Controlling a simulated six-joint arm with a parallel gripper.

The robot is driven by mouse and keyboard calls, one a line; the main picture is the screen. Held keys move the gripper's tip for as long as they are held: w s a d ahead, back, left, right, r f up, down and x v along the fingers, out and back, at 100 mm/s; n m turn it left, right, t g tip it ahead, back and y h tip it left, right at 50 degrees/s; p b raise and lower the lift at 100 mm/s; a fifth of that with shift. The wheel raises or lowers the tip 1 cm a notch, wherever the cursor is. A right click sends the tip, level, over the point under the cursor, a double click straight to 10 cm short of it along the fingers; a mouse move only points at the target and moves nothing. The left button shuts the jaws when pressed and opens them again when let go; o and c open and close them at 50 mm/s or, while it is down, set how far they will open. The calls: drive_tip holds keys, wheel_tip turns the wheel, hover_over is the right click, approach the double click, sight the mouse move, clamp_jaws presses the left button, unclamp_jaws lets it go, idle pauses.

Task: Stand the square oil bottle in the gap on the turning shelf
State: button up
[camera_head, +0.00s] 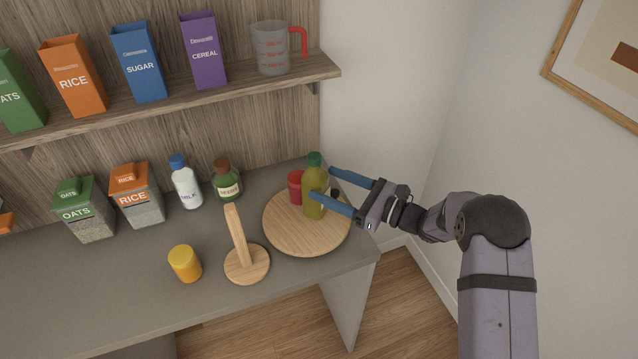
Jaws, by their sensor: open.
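The oil bottle (315,203), olive-yellow with a green cap, stands upright on the round wooden turning shelf (290,237), toward its right back part. My gripper (337,182) reaches in from the right with its two blue fingers spread. One finger passes behind the bottle and the other is in front of its right side. I cannot tell whether either finger touches it. A red container (295,185) stands on the shelf just left of the bottle and is partly hidden. A small dark item (335,193) shows between the fingers, right of the bottle. The front of the shelf is bare.
A wooden stand with an upright post (240,245) and a yellow jar (185,263) are left of the shelf. A brown-capped bottle (227,181), a milk bottle (186,185) and rice (140,200) and oats (88,214) canisters stand behind. A wall shelf (180,97) hangs above.

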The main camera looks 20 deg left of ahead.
drive_tip(key=s+d+b, duration=0.1)
drive_tip(key=d+b, duration=0.1)
drive_tip(key=d, duration=0.5)
drive_tip(key=shift+d, duration=0.35)
drive_tip(key=s+d+f+n+g+h, duration=0.25)
drive_tip(key=s+d+n+h, duration=0.2)
drive_tip(key=s, duration=0.35)
drive_tip(key=s+d+f+n+g+h, duration=0.25)
drive_tip(key=s+d+n+h, duration=0.2)
drive_tip(key=s, duration=0.35)
drive_tip(key=s+d+f+n+t+h, duration=0.1)
drive_tip(key=s+d+n+h, duration=0.3)
drive_tip(key=d, duration=0.6)
drive_tip(key=s+d+n+t+h, duration=0.1)
drive_tip(key=s+d+n+h, duration=0.3)
drive_tip(key=d, duration=0.6)
drive_tip(key=shift+d+f+n+t+h, duration=0.25)
drive_tip(key=shift+f+n+t+h, duration=0.15)
drive_tip(key=shift+n, duration=0.8)
